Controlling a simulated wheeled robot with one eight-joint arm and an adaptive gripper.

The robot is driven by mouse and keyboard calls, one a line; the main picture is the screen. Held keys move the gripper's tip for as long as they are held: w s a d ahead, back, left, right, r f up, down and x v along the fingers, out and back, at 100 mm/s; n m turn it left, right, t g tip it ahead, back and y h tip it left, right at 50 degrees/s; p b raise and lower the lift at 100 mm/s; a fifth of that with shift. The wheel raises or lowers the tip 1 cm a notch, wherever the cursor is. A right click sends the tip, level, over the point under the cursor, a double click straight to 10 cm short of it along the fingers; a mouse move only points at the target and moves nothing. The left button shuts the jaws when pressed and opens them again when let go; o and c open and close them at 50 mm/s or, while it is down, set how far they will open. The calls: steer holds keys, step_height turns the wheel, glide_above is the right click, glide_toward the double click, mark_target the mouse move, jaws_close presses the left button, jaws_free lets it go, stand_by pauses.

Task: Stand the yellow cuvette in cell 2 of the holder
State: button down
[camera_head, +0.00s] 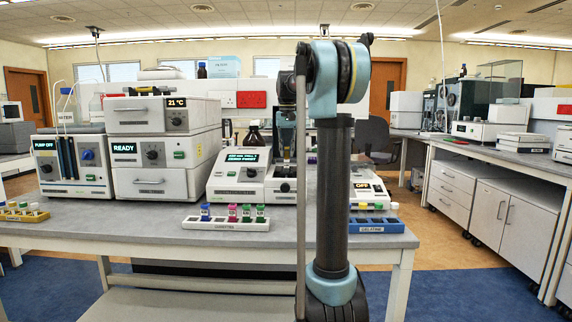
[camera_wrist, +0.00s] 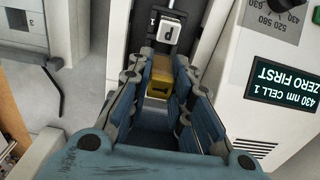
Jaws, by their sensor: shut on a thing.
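My gripper (camera_wrist: 158,100) is shut on the yellow cuvette (camera_wrist: 160,77), which sits between the blue finger pads in the wrist view. The cuvette is over or in a dark channel of the white instrument (camera_wrist: 215,85); I cannot tell whether its foot is inside a cell. In the head view my gripper (camera_head: 284,160) points down over the instrument (camera_head: 238,187), and the cuvette cannot be made out there.
A white cuvette rack (camera_head: 226,225) with several coloured caps stands at the table's front edge. A blue rack (camera_head: 375,226) stands to its right. The instrument's display (camera_wrist: 283,75) reads 430 nm, cell 1, zero first. Boxy devices (camera_head: 165,150) fill the left.

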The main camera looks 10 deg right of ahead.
mark_target(287, 159)
steer(key=shift+s+f, duration=0.1)
steer(key=shift+f, duration=2.1)
steer(key=c, duration=1.5)
jaws_free()
steer(key=shift+o, duration=0.2)
step_height(287, 159, up, 12)
steer(key=shift+r, duration=0.1)
